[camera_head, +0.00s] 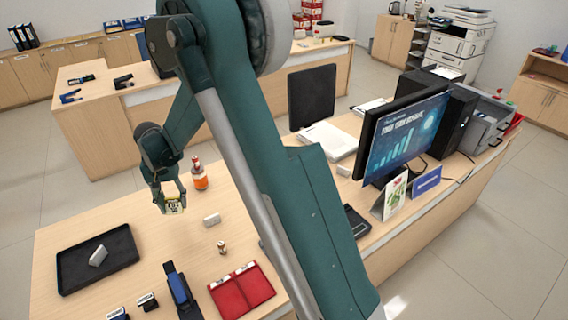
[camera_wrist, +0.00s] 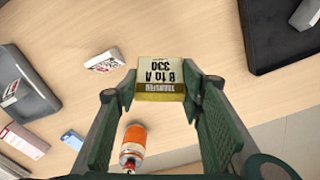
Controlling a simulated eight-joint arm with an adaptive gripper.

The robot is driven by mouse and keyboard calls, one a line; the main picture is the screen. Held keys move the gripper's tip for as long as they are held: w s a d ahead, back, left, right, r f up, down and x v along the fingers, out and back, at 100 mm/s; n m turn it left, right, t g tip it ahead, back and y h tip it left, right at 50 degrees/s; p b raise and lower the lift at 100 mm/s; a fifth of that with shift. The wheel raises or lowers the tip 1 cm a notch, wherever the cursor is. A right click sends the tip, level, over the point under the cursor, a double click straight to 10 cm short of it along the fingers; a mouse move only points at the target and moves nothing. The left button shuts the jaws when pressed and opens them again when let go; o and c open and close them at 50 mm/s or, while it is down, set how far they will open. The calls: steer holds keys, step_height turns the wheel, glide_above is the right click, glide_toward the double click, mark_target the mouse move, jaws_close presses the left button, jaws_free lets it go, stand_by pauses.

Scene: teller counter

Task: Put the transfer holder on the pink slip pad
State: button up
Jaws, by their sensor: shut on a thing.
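The transfer holder is a small yellow block (camera_wrist: 160,92) with a white label reading "TRANSFER B to A 330". My gripper (camera_head: 172,200) is shut on it, with a finger on each side in the wrist view. The holder also shows at the fingertips in the head view (camera_head: 173,207), above the left part of the counter. A flat pale pink pad (camera_wrist: 24,140), seemingly the pink slip pad, lies at the left of the wrist view, apart from the holder. I cannot make it out in the head view, where my arm covers part of the counter.
An orange bottle (camera_head: 199,176) stands close to my gripper. A white block (camera_head: 211,220) and a small bottle-like item (camera_head: 221,247) are nearby. A black tray (camera_head: 122,250) holds a pale block. A red folder (camera_head: 242,290) lies in front. A blue pad (camera_wrist: 72,140) lies beside the pink one.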

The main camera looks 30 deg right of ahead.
steer(key=w+d+r+m+p, duration=0.1)
steer(key=w+d+m, duration=0.35)
steer(key=d, duration=0.95)
steer(key=w+d+r+m+p, duration=0.1)
steer(key=w+d+m, duration=0.3)
steer(key=d, duration=1)
steer(key=d+m, duration=0.4)
steer(key=d, duration=2.4)
steer(key=shift+s+r+m+p, duration=0.15)
steer(key=shift+r+m+p, duration=0.05)
steer(key=shift+m+p, duration=0.2)
steer(key=shift+f, duration=0.1)
steer(key=shift+f+b, duration=0.3)
steer(key=shift+f, duration=2.7)
steer(key=shift+f, duration=1.9)
steer(key=shift+f+b, duration=0.2)
steer(key=shift+b, duration=0.2)
